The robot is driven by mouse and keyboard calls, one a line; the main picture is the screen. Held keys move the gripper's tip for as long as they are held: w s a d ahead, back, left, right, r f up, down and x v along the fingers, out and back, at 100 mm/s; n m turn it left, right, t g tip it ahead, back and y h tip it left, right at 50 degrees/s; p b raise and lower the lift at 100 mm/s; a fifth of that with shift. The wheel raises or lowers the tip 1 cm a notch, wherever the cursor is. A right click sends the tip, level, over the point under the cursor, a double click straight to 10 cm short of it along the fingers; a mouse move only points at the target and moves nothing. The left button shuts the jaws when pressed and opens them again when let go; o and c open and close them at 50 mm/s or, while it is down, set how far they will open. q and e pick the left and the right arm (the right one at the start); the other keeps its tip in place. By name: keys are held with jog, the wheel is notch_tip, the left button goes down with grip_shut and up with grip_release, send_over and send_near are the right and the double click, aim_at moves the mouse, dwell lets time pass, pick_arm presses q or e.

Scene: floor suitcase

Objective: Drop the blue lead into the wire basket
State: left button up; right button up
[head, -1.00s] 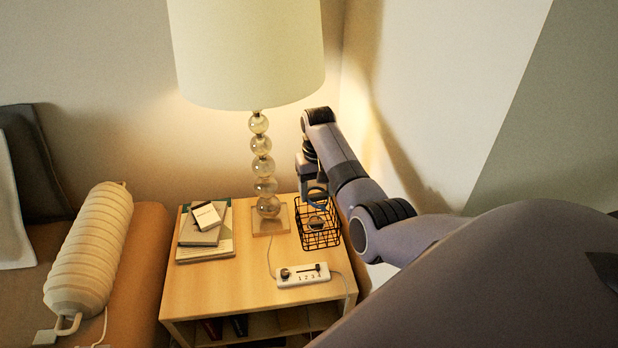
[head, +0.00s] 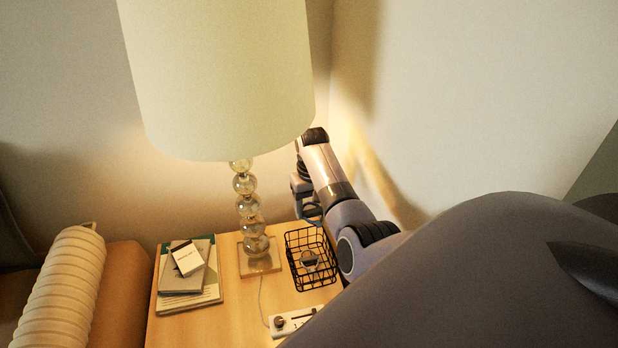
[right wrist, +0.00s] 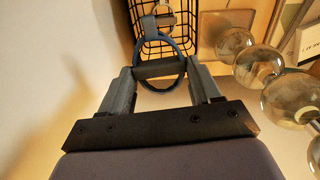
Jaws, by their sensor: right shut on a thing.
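The blue lead (right wrist: 146,62) shows in the right wrist view as a blue loop between my right fingertips. My right gripper (right wrist: 160,72) is shut on it. A grey-blue strap part extends from the loop toward the basket side. The black wire basket (head: 289,250) stands on the bedside table, right of the lamp base, and it also shows in the right wrist view (right wrist: 194,40). In the head view, my right gripper (head: 311,208) appears over the basket's back edge; its exact height above the rim is unclear. My left gripper is out of view.
A small greyish round item (head: 309,259) lies in the basket. The lamp (head: 247,208) with glass balls stands close left of it. Books (head: 190,270) lie farther left. A white power strip (head: 292,320) is in front. A wall is behind.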

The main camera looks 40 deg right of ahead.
jog(key=shift+w+d+f, duration=0.1)
jog(key=shift+w, duration=0.05)
jog(key=shift+f, duration=0.7)
jog(key=shift+f+b, duration=1.3)
jog(key=shift+f, duration=0.95)
jog(key=o, duration=1.1)
jog(key=shift+r, duration=0.15)
jog(key=shift+r+p, duration=0.6)
jog(key=shift+r, duration=2.9)
